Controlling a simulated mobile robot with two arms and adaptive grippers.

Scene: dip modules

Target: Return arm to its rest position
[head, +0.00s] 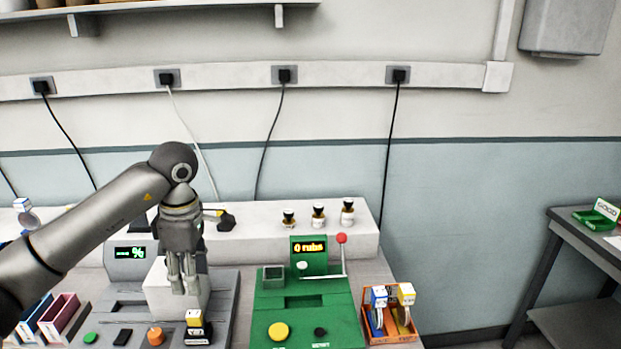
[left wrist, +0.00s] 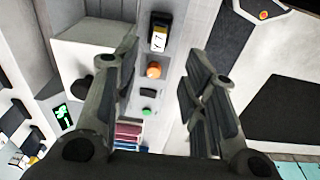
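My left arm comes in from the left in the head view. Its gripper (head: 183,283) points down over the grey machine (head: 222,300), in front of a white block (head: 158,290). In the left wrist view the two fingers of the gripper (left wrist: 163,75) stand well apart with nothing between them. The grey machine's orange knob (left wrist: 153,70) and a yellow-and-black module (left wrist: 159,32) show beyond the fingers. My right gripper is in neither view.
A green machine (head: 343,312) reading "0 rubs" stands to the right, with a red-knobbed lever. An orange tray (head: 398,338) holds blue and yellow items. Small bottles (head: 318,215) stand on the white ledge (head: 262,240) behind. A side table (head: 568,224) is at far right.

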